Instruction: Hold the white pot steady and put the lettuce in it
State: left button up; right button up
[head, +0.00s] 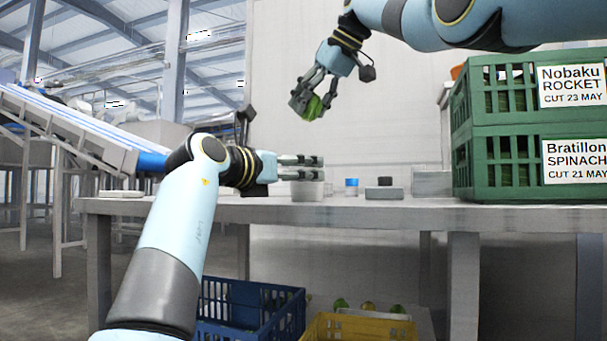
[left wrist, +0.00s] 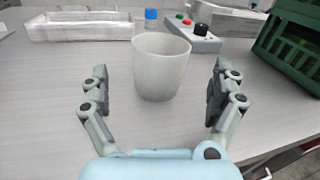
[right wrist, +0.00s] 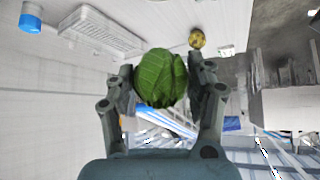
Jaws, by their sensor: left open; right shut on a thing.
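The white pot (head: 308,191) stands upright on the grey table, partly hidden behind my left gripper in the head view. It also shows in the left wrist view (left wrist: 161,68). My left gripper (head: 320,167) is open, its fingers on either side of the pot with a visible gap on each side in the left wrist view. My right gripper (head: 312,98) is shut on the green lettuce (head: 314,108) and holds it in the air, higher than the pot in the head view. The lettuce fills the space between the fingers in the right wrist view (right wrist: 160,78).
A blue-topped container (head: 351,187), a control box with a black knob (head: 384,190) and a metal tray (left wrist: 85,27) are near the pot. Stacked green crates (head: 487,150) stand at the right. Blue (head: 240,320) and yellow (head: 350,326) crates sit below the table.

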pick_arm(q)
jog(key=x, duration=0.6)
jog(key=shift+w+d, duration=0.15)
jog(key=shift+w, duration=0.05)
jog(key=c, duration=1.2)
